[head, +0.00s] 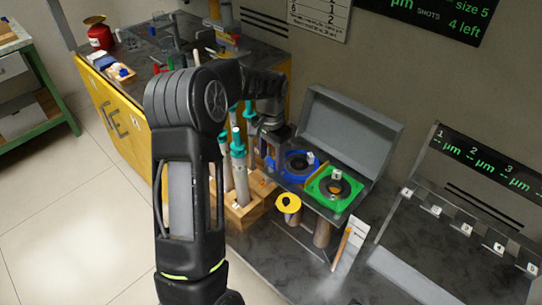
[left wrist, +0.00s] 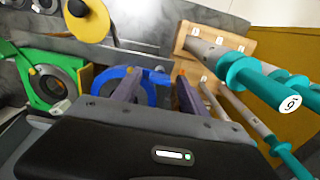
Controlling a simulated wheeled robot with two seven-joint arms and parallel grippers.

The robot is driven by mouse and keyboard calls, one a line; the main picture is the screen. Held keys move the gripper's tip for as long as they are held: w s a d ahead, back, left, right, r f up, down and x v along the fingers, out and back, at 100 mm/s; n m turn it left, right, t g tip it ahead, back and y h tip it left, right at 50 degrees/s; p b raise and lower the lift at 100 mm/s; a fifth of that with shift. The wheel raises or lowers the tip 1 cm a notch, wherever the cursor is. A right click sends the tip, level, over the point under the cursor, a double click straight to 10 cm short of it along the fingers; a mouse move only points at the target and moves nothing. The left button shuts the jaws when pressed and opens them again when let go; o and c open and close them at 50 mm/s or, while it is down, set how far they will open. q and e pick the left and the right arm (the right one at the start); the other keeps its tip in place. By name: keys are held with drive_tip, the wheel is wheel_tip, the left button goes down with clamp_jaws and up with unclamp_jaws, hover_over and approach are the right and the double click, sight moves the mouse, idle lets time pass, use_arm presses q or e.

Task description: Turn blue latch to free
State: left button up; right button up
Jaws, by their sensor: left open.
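The blue latch (head: 299,164) is a blue ring with a dark centre, in the left bay of a grey open-lidded case. It also shows in the left wrist view (left wrist: 128,73), partly hidden by a finger. A blue tab sticks out from its right side there. My left gripper (head: 274,148) is just left of the blue latch in the head view. In the left wrist view the left gripper (left wrist: 157,88) is open, its fingers apart, with the blue tab near the gap between them. I cannot tell whether they touch it. My right gripper is not in view.
A green latch plate (head: 334,188) sits beside the blue one. A yellow disc (head: 288,203) stands in front of the case (head: 352,133). A wooden rack (head: 247,211) of teal-capped rods is close on the left. A numbered rack (head: 466,229) stands at the right.

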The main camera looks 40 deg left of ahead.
sight(271, 160)
use_arm(q)
wheel_tip(271, 160, up, 8)
drive_tip(key=shift+f, duration=0.1)
idle(0.5)
idle(0.5)
